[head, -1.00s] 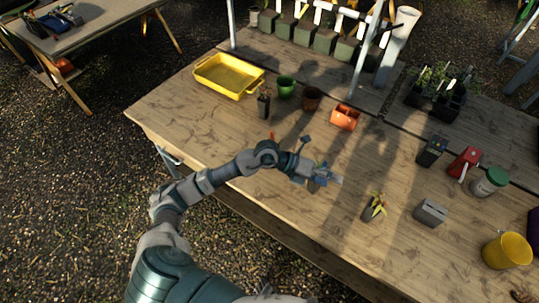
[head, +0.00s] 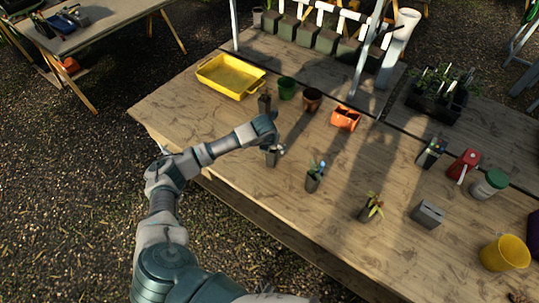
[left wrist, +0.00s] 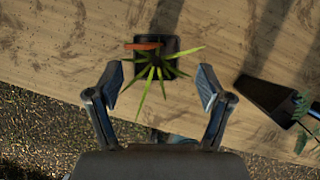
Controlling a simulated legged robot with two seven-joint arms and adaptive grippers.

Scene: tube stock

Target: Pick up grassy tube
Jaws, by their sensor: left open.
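The grassy tube is a dark square pot (left wrist: 171,43) with spiky green leaves and an orange tag, at the top middle of the left wrist view. In the head view its dark pot (head: 271,160) shows near the table's front edge, its top largely hidden by my arm. My left gripper (left wrist: 159,84) is open, with its fingers apart on either side of the leaves and nothing held. In the head view my left gripper (head: 274,148) is over the pot, its fingers hard to make out. My right gripper is not in view.
A leafy tube (head: 313,181) with a pale blue tag stands to the right, also in the left wrist view (left wrist: 268,96). A yellow-leaved tube (head: 370,210) stands farther right. Behind are another dark tube (head: 264,104), a green pot (head: 287,88) and a yellow tray (head: 222,88).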

